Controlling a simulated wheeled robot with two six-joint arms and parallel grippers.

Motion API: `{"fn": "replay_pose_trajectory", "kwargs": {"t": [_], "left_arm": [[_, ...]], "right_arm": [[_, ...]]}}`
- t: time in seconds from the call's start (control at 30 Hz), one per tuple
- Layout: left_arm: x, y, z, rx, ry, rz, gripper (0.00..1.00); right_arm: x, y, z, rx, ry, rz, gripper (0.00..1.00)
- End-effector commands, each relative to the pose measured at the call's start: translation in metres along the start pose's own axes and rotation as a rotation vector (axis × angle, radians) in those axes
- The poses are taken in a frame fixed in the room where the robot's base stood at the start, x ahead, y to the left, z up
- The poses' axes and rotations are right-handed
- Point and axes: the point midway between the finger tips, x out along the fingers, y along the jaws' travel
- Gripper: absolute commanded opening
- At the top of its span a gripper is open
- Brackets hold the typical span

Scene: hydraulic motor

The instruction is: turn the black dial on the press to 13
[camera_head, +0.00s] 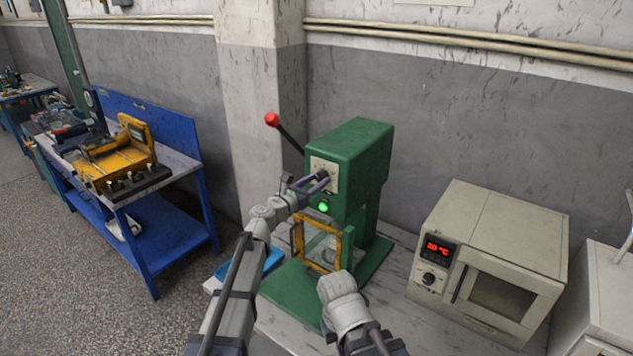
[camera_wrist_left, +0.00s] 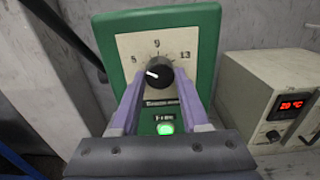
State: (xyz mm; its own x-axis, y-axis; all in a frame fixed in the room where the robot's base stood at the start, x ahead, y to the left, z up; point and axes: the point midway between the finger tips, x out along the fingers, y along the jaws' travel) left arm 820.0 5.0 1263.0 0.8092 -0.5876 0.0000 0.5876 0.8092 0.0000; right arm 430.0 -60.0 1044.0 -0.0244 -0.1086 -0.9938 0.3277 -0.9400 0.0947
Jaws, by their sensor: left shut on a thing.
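The green press (camera_head: 350,150) stands on the bench with a pale dial plate on its front. The black dial (camera_wrist_left: 160,72) sits in the middle of the plate (camera_wrist_left: 181,73), marked 5, 9 and 13 from left to right. Its white pointer mark faces left, toward the 5 side. My left gripper (camera_head: 321,180) is at the dial. In the left wrist view its purple fingers (camera_wrist_left: 158,86) are shut on the dial from both sides. My right arm shows low in the head view, but its gripper fingers do not show.
A red-knobbed lever (camera_head: 272,119) sticks out from the press's left side. Below the dial are a lit green button (camera_head: 323,207) and a yellow-framed guard (camera_head: 298,238). A beige oven (camera_head: 500,250) stands to the right. A blue workbench (camera_head: 150,215) is at the left.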

Motion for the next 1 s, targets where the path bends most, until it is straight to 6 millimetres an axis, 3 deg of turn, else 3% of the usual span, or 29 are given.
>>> {"fn": "replay_pose_trajectory", "kwargs": {"t": [0.47,1.0], "left_arm": [[-0.0002,-0.0001,0.0,0.058,0.0,0.0,0.0],[-0.0003,0.0007,0.0001,0.515,0.0,-0.001,0.0]], "right_arm": [[0.0,0.0,0.0,0.0,0.0,0.0,0.0],[-0.0002,0.0,0.0,0.0,0.0,0.0,0.0]]}}
